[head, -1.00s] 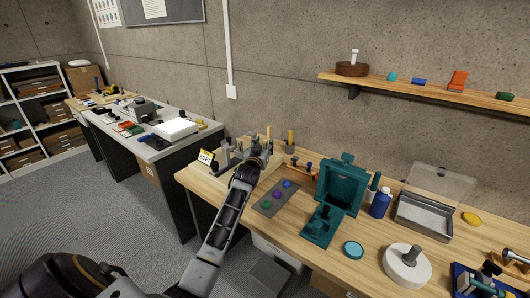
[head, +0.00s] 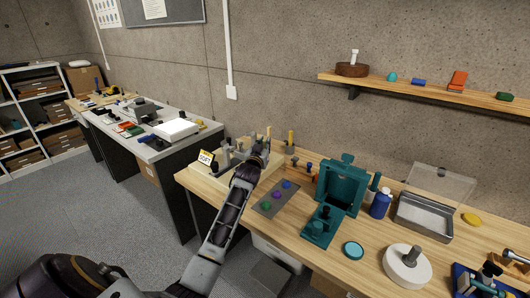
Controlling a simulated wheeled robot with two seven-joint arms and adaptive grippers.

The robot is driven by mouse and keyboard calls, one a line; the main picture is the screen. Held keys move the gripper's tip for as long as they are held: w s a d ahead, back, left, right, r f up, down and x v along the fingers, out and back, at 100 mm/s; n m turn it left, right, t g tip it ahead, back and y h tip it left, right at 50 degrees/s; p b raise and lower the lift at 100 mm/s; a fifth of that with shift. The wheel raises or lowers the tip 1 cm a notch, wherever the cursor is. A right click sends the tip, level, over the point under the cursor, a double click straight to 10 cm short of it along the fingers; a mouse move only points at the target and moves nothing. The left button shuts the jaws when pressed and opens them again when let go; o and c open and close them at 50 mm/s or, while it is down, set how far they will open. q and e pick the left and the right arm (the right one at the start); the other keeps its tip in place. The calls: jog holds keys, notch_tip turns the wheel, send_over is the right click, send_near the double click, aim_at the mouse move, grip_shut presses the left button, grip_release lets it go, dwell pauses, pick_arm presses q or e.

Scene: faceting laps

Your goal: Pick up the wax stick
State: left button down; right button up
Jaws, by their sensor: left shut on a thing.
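My left gripper (head: 260,151) is at the back left of the wooden workbench (head: 222,192), over the cluster of small holders beside the yellow-and-white card. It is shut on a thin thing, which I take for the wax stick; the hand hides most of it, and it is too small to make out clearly. My right gripper is not in view.
A grey mat (head: 267,208) with coloured stones lies in front. A teal box-like device (head: 340,185), a blue bottle (head: 380,204), a clear-lidded case (head: 424,218) and a white disc (head: 406,265) stand to the right. A shelf (head: 430,88) is above.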

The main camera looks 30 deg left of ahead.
pick_arm(q)
jog(key=shift+r, duration=0.55)
notch_tip(320, 180, up, 9)
jog(key=p, duration=0.1)
jog(key=shift+p, duration=0.3)
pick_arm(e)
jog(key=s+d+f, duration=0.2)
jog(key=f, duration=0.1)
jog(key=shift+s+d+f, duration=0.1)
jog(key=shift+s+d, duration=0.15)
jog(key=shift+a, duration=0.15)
